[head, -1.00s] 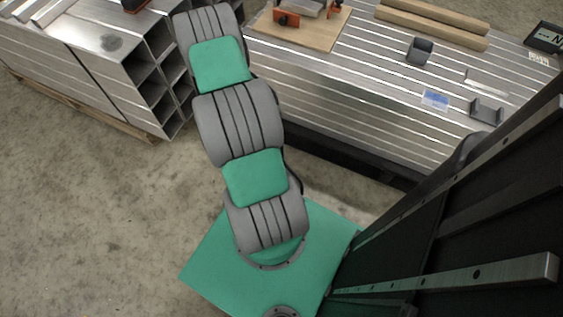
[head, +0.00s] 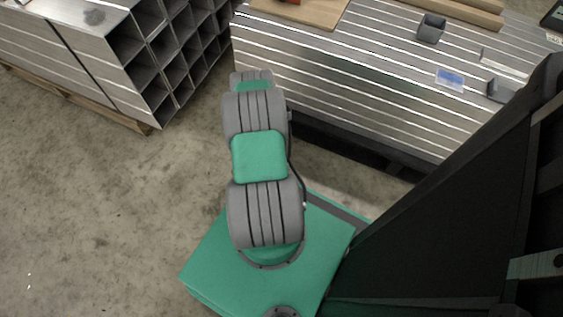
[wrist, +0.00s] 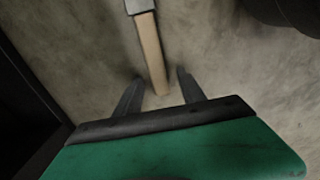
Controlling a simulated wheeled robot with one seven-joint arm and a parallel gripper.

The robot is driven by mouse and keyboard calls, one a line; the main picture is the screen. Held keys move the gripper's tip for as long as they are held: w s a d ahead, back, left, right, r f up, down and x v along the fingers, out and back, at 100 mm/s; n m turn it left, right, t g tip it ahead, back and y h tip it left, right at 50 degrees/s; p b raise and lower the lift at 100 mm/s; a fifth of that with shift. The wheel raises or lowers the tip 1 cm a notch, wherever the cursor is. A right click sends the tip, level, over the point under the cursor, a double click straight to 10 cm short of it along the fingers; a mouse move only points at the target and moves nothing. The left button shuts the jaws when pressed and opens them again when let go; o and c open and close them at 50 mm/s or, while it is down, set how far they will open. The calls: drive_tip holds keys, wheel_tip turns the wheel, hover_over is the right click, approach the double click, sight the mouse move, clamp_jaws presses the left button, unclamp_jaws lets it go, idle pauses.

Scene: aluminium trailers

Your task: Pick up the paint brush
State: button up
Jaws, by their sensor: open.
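The paint brush (wrist: 151,48) shows in the wrist view at the top centre, with a pale wooden handle and a light grey part at the picture's top edge. The rest of it is out of the picture. My gripper (wrist: 160,76) is open, with its two dark fingers apart. The handle's end appears between the fingers in the picture, with gaps on both sides; I cannot tell how far beyond them it is. Bare concrete floor shows behind it. In the head view neither the brush nor my gripper shows.
The slatted metal bench (head: 330,75) stands beyond my arm, bearing a wooden board (head: 310,12), a grey holder (head: 431,28) and a blue-and-white item (head: 450,79). Aluminium profiles (head: 165,65) are stacked on a pallet at upper left. Open concrete floor (head: 110,190) lies at left.

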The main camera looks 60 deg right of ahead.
drive_tip(key=shift+r, duration=0.1)
clamp_jaws()
idle(0.3)
